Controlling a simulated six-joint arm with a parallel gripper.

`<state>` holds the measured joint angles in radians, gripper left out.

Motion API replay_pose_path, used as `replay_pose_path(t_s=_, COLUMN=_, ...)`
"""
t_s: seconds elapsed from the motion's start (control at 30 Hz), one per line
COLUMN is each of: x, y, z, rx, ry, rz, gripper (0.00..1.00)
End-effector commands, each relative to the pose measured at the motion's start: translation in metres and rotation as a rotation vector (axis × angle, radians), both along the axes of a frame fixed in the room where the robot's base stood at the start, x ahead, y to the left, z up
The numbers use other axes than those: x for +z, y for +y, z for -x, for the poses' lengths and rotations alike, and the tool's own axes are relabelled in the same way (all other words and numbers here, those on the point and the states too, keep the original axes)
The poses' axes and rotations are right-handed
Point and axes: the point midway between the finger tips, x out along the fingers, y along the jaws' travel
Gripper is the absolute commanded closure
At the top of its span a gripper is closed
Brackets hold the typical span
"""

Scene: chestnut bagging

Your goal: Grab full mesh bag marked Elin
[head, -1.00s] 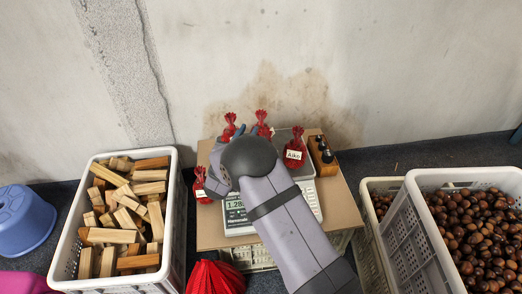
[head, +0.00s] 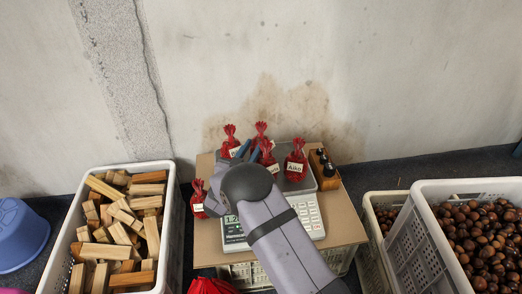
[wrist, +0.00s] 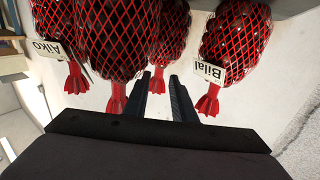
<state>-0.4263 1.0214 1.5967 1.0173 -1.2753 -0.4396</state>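Red mesh bags of chestnuts stand around the scale (head: 308,214) in the head view. One is marked Aiko (head: 296,158). Others are a left bag (head: 198,200), a back-left bag (head: 230,134), a back bag (head: 261,131) and one beside my gripper (head: 267,158). The wrist view shows the Aiko bag (wrist: 61,22), a bag marked Bilal (wrist: 236,42) and two middle bags (wrist: 112,35) without readable names. I can read no Elin tag. My gripper (wrist: 166,78) is open, its fingers apart, near a middle bag's red tied top; nothing is clearly held.
A crate of wood blocks (head: 172,200) stands left of the cardboard-topped stand (head: 345,222). A wooden holder (head: 328,183) with dark items is right of the scale. A white crate of chestnuts (head: 418,205) is at right. The wall closes off the back.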

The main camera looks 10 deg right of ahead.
Motion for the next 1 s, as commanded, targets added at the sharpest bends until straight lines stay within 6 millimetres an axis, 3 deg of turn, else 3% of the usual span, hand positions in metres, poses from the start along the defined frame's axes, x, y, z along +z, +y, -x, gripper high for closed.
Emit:
replay_pose_path(t_s=0.33, x=0.000, y=-0.022, z=-0.035, rx=-0.002, ry=-0.003, rz=-0.001, gripper=0.76)
replay_pose_path(t_s=0.67, x=0.002, y=-0.025, z=-0.041, rx=0.000, ry=0.000, rz=0.000, gripper=0.76)
replay_pose_path(t_s=0.8, x=0.002, y=-0.025, z=-0.040, rx=0.000, ry=0.000, rz=0.000, gripper=1.00)
replay_pose_path(t_s=1.0, x=0.002, y=-0.025, z=-0.040, rx=0.000, ry=0.000, rz=0.000, gripper=1.00)
